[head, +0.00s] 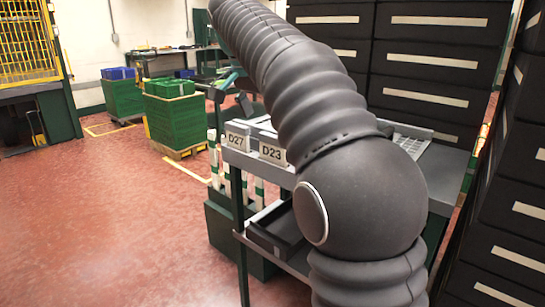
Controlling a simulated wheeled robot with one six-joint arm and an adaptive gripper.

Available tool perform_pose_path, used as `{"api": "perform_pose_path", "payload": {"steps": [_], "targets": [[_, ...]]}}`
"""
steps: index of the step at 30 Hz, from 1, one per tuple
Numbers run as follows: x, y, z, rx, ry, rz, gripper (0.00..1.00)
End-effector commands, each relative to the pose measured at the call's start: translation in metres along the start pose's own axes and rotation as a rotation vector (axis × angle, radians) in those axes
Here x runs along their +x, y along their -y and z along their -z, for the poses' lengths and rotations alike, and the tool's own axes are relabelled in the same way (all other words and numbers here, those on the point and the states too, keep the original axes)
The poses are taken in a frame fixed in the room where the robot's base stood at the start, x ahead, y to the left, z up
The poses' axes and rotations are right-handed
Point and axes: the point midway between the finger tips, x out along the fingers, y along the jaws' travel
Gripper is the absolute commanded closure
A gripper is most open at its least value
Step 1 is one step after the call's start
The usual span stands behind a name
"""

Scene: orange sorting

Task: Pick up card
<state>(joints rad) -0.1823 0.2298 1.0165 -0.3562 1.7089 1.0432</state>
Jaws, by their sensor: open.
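Two pale cards with dark print stand at the front edge of a grey cart (330,182). The left card (236,138) reads D27 and the right card (272,152) reads D23. The D23 card is close beside my arm in the picture. My thick dark grey arm crosses the middle of the head view and covers much of the cart top. My gripper is not in view, so its place relative to the cards cannot be seen.
A black tray (262,238) lies on the cart's lower shelf. Stacked black drawers (440,55) stand behind and on the right. Green crates (175,118) stand on a pallet at the back left. The red floor (110,225) at left is clear.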

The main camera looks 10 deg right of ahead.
Motion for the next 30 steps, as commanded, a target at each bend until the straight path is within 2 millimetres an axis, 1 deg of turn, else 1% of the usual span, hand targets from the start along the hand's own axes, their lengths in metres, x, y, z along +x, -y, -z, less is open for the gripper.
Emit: {"api": "perform_pose_path", "payload": {"steps": [1,3,8,10,15,18,22,28,29,30], "targets": [[0.009,0.0,-0.001,0.0,0.001,-0.003,0.0],[0.015,0.0,-0.001,-0.001,0.001,-0.002,0.0],[0.022,0.0,-0.001,-0.001,0.0,0.0,0.0],[0.029,-0.001,-0.002,-0.001,0.001,-0.002,0.0],[0.054,-0.004,-0.003,-0.001,0.001,-0.002,0.0],[0.065,-0.003,-0.003,-0.001,0.001,-0.001,0.0],[0.071,-0.003,-0.003,-0.001,0.0,0.0,0.0],[0.071,-0.002,-0.003,-0.001,0.0,0.0,0.0],[0.071,-0.002,-0.003,-0.001,0.0,0.0,0.03],[0.071,-0.002,-0.003,-0.001,0.0,0.0,0.12]]}}
